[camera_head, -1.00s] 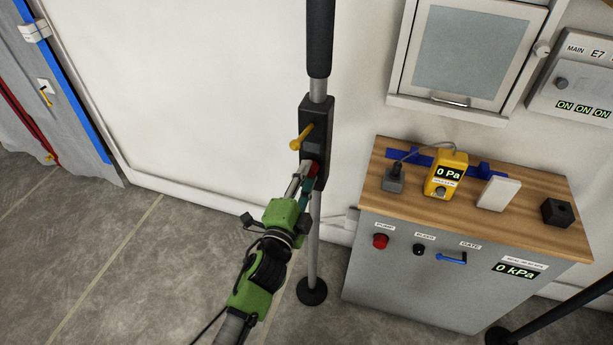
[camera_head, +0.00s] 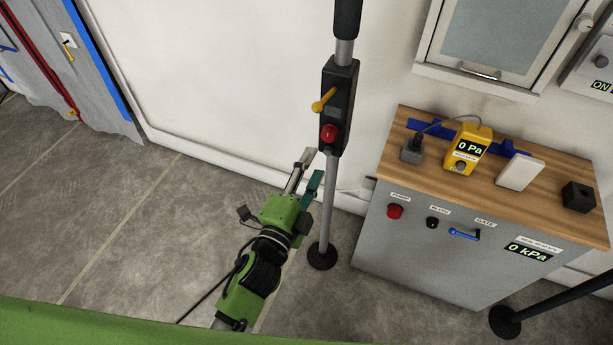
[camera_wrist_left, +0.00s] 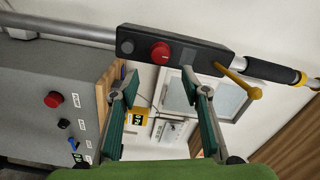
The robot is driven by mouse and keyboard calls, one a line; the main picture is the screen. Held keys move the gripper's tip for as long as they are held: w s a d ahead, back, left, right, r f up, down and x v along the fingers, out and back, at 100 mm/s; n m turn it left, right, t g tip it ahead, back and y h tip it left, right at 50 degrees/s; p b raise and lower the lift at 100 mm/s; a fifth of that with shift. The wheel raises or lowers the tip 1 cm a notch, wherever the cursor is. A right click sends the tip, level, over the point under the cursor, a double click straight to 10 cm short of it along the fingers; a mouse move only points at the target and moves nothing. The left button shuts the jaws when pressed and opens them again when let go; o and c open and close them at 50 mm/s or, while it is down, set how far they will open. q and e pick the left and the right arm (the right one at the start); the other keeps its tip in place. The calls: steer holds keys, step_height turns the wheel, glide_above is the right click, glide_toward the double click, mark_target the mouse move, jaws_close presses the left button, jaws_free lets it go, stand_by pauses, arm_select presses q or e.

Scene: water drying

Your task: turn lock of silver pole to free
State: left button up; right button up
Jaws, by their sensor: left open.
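The silver pole (camera_head: 330,200) stands upright on a round black foot. It carries a black lock box (camera_head: 338,105) with a yellow lever (camera_head: 323,99) sticking out to the left and a red knob (camera_head: 329,133) below it. In the left wrist view the lock box (camera_wrist_left: 190,52) lies across the top, with the red knob (camera_wrist_left: 161,53) and the yellow lever (camera_wrist_left: 240,83) to its right. My left gripper (camera_head: 309,167) is open and empty, below and left of the box, apart from lever and knob. My right gripper is not in view.
A grey cabinet with a wooden top (camera_head: 480,160) stands right of the pole, carrying a yellow gauge (camera_head: 465,150) and small boxes. A wall cabinet (camera_head: 490,45) hangs above. Another dark pole foot (camera_head: 505,321) is at lower right. Floor left of the pole is clear.

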arm_select(q)
steer(key=shift+v, duration=1.55)
steer(key=s+a+f+n+g+y, duration=0.1)
steer(key=s+a+f+n+g, duration=0.25)
steer(key=f, duration=0.85)
steer(key=s+a+f+n+g+y, duration=0.15)
steer(key=s+f, duration=0.25)
steer(key=f, duration=0.8)
steer(key=s+a+f+n+g+y, duration=0.1)
steer(key=s+a+f+n+g, duration=0.2)
steer(key=f, duration=0.9)
steer(key=s+a+f+n+g, duration=0.2)
steer(key=s+a+f, duration=0.2)
steer(key=s, duration=0.6)
steer(key=s+a+f+n+g+y, duration=0.1)
steer(key=s+a+f+n+g, duration=0.2)
steer(key=s+f, duration=0.6)
steer(key=s+a+f+n+g+y, duration=0.1)
steer(key=s+a+f+n+g, duration=0.2)
steer(key=s+f, duration=0.3)
steer(key=s+a, duration=0.1)
steer(key=s, duration=0.4)
steer(key=shift+s+a+f, duration=0.2)
steer(key=shift+s+a, duration=0.1)
steer(key=shift+a, duration=0.05)
